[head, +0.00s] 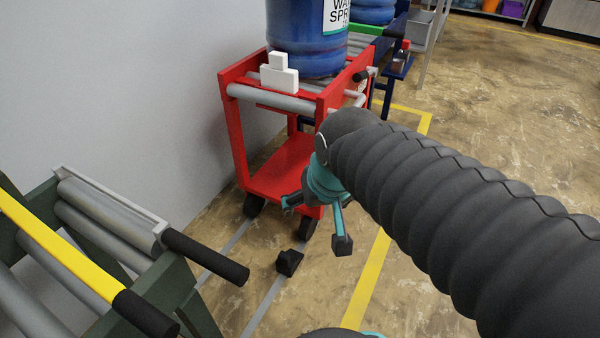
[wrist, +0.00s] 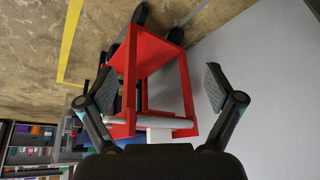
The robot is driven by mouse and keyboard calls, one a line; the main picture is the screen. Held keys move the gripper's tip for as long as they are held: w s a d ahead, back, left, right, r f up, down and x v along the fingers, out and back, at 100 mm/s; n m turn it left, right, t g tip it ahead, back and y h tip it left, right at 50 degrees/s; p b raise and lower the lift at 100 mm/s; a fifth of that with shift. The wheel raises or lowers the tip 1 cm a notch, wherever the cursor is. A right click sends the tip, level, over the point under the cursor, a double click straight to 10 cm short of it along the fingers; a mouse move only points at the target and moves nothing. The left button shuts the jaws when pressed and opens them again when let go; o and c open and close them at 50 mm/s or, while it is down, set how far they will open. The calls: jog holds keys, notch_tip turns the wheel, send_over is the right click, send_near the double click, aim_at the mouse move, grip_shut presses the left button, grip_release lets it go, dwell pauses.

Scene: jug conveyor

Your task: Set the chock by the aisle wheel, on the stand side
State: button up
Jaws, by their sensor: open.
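The black chock (head: 289,262) lies on the floor in the head view, on the grey floor line. It is on the green stand's side of the red cart's aisle wheel (head: 307,228), with a small gap seeming to show between them. The red cart (head: 262,186) bears a blue jug (head: 300,40). My gripper (head: 317,222) is open and empty, in front of the cart's lower aisle corner and above the floor. In the wrist view my gripper (wrist: 160,88) has its fingers wide apart, with the red cart (wrist: 150,60) beyond them. I cannot make out the chock there.
The green roller stand (head: 190,290) with a yellow bar and black handles is at the lower left. A grey wall (head: 130,90) runs along the left. A yellow floor line (head: 370,275) marks the aisle, with open floor to the right.

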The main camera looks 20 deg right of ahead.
jog(key=shift+n+t, duration=0.3)
jog(key=shift+n, duration=0.2)
jog(key=s, duration=0.5)
jog(key=shift+r, duration=0.4)
